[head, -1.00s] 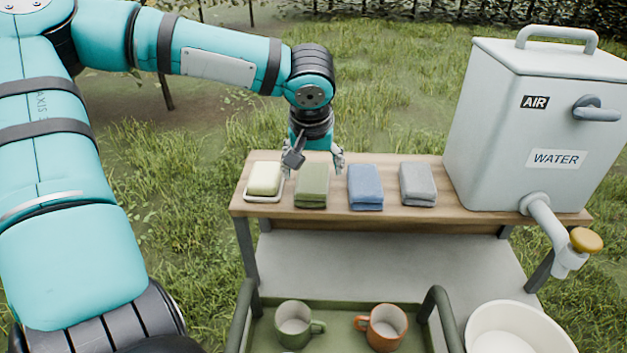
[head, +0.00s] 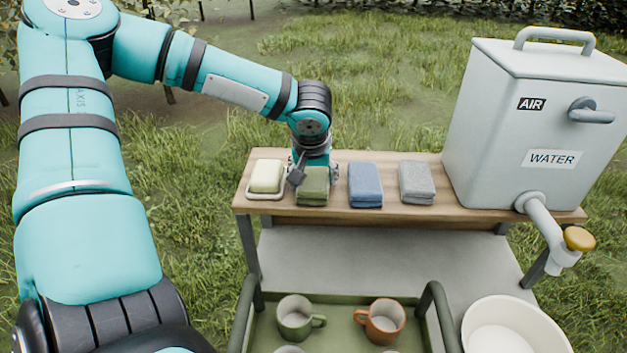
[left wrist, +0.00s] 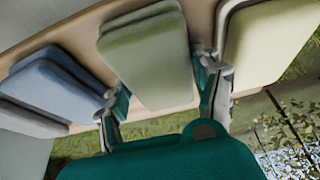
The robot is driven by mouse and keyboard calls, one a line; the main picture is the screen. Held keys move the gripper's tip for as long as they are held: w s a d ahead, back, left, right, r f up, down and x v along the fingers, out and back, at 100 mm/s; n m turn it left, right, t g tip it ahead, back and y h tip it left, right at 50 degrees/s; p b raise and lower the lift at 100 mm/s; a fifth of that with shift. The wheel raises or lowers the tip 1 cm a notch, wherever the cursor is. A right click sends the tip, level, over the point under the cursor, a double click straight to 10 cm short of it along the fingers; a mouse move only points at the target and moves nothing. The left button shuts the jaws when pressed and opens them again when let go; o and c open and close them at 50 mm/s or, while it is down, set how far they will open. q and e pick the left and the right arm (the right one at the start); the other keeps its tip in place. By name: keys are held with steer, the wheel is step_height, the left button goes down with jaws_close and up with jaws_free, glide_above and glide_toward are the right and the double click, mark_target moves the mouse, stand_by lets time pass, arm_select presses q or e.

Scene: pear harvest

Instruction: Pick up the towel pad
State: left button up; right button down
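Three folded towel pads lie in a row on the wooden shelf: a green one (head: 313,187), a blue one (head: 365,186) and a grey one (head: 416,182). My left gripper (head: 315,170) is low over the back of the green pad, pointing down. In the left wrist view the gripper (left wrist: 160,88) is open, with one finger on each side of the green pad (left wrist: 150,60). The blue pad (left wrist: 55,83) is left of it there. I cannot tell whether the fingers touch the green pad. My right gripper is not in view.
A pale soap bar (head: 266,176) on a white dish (head: 262,197) sits close left of the green pad. A grey water tank (head: 500,130) stands at right. A green tray (head: 345,325) with mugs and a white basin (head: 510,330) are in front.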

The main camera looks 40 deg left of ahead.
mark_target(314, 173)
arm_select(q)
steer(key=c, duration=0.5)
steer(key=shift+r, duration=0.15)
steer(key=shift+r, duration=0.25)
steer(key=b+v, duration=0.1)
steer(key=v, duration=0.1)
steer(key=shift+r, duration=0.45)
steer(key=s+d+b, duration=0.2)
steer(key=s+d, duration=0.2)
steer(key=s, duration=0.2)
steer(key=s+d+r+b, duration=0.1)
steer(key=s+d+b, duration=0.1)
steer(key=s+d, duration=0.2)
steer(key=shift+s+r, duration=0.25)
steer(key=shift+s, duration=1.3)
